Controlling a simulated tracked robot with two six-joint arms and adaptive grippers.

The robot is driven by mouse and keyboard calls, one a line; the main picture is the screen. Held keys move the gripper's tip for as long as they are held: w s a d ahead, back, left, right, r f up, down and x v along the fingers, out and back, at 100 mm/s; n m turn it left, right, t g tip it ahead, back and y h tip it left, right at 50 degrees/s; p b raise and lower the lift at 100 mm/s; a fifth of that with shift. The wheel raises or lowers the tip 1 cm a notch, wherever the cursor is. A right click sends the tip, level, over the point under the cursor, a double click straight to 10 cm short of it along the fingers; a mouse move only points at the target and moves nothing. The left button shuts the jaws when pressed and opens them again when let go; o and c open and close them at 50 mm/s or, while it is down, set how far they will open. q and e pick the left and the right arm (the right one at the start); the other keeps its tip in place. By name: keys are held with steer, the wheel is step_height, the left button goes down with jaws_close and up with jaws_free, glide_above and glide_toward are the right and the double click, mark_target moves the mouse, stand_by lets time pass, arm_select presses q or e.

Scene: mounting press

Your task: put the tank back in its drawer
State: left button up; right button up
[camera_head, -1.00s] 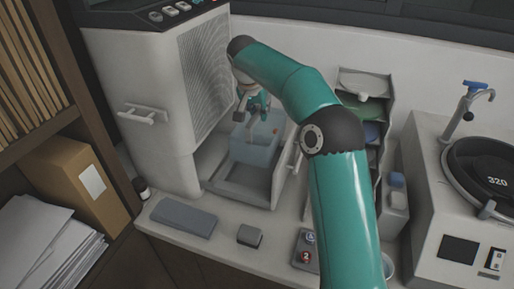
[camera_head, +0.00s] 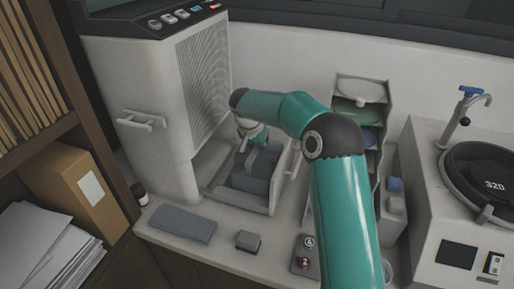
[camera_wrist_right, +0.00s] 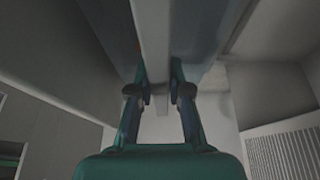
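The tank (camera_head: 250,183) is a see-through bluish box. In the head view it sits low inside the pulled-out drawer (camera_head: 238,201) at the foot of the white press. My right gripper (camera_head: 262,152) reaches down over the tank from above and partly hides it. In the right wrist view my right gripper's fingers (camera_wrist_right: 160,88) stand on both sides of a pale upright strip of the tank (camera_wrist_right: 154,35) and look closed on it. Whether the tank's bottom rests on the drawer floor is hidden. My left gripper is not in view.
The press cabinet (camera_head: 150,95) stands left of the drawer. A grey slab (camera_head: 183,223), a small grey block (camera_head: 248,241) and a button box (camera_head: 305,254) lie on the counter in front. A tray rack (camera_head: 362,92) and a grinder (camera_head: 485,165) stand to the right.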

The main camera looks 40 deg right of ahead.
steer(key=o, duration=0.4)
steer(key=shift+f, duration=0.15)
steer(key=shift+a+r, duration=0.1)
steer(key=shift+r, duration=0.1)
steer(key=b+v, duration=0.1)
steer(key=v, duration=1)
steer(key=shift+r, duration=0.35)
steer(key=shift+a, duration=0.15)
